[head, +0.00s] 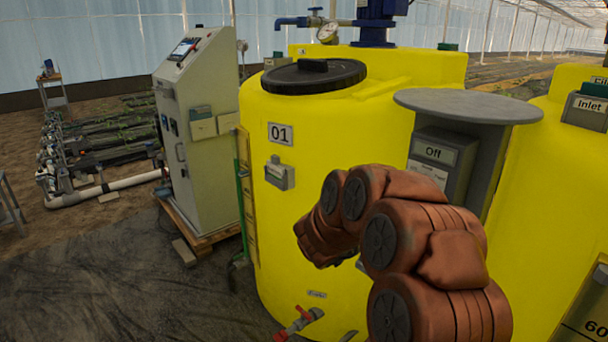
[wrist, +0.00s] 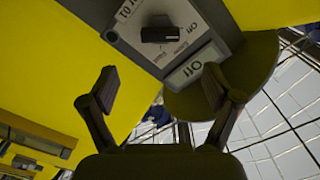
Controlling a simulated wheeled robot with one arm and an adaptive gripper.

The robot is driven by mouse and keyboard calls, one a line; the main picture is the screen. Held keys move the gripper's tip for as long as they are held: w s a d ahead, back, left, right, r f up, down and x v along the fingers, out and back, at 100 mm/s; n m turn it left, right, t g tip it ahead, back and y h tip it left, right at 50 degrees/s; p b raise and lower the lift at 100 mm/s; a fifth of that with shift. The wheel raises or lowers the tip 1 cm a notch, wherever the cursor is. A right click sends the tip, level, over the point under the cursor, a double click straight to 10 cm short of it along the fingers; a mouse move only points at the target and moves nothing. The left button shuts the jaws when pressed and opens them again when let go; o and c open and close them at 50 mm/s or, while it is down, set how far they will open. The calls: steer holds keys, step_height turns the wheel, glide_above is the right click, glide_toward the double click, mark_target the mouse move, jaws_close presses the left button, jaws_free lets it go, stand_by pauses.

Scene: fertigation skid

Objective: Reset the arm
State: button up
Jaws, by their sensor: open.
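My brown, jointed arm (head: 400,230) is bent in front of the yellow tank marked 01 (head: 290,210) in the head view. My gripper is hidden behind the arm links there. In the wrist view my gripper (wrist: 159,88) is open, its two dark fingers wide apart with nothing between them. Beyond the fingertips is a grey control box (wrist: 195,20) with a black knob (wrist: 160,35) and a label reading Off (wrist: 190,68), upside down there. The fingers look apart from it. In the head view the same box (head: 455,185) sits under a round grey plate.
The round grey plate (head: 468,105) overhangs the box, close above my arm. A second yellow tank (head: 560,170) stands at right. A grey cabinet (head: 200,135) on a pallet is at left. A red-handled valve (head: 300,321) sticks out low. Floor at left front is clear.

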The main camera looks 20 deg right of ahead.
steer(key=w+a+r+n+t+y+p, duration=0.2)
steer(key=w+a+n+t+y, duration=0.25)
steer(key=a, duration=0.45)
steer(key=w+a+r+n+t+y+p, duration=0.15)
steer(key=w+a+n+t+y, duration=0.3)
steer(key=a, duration=0.45)
steer(key=s+a+n+g+y+p, duration=0.1)
steer(key=s+a+n+g+y, duration=0.1)
steer(key=s+a+n+y, duration=0.45)
steer(key=s+a+n+g+y+p, duration=0.1)
steer(key=a+g+y, duration=0.15)
steer(key=a, duration=0.65)
steer(key=s+a+f+n+g+y+p, duration=0.1)
steer(key=s+a+f+n+g, duration=0.15)
steer(key=s, duration=0.55)
steer(key=s+a+f+n+g+y+p, duration=0.1)
steer(key=s+a+n+g, duration=0.15)
steer(key=s, duration=0.65)
steer(key=s+d+n+g+h+p, duration=0.1)
steer(key=s+d+g, duration=0.1)
steer(key=s, duration=0.8)
steer(key=s+d+r+n+g+h+p, duration=0.1)
steer(key=s+d+g, duration=0.2)
steer(key=s, duration=0.6)
steer(key=shift+s+d+g+h, duration=0.25)
steer(key=shift+s+g+h, duration=0.15)
steer(key=shift+g, duration=0.35)
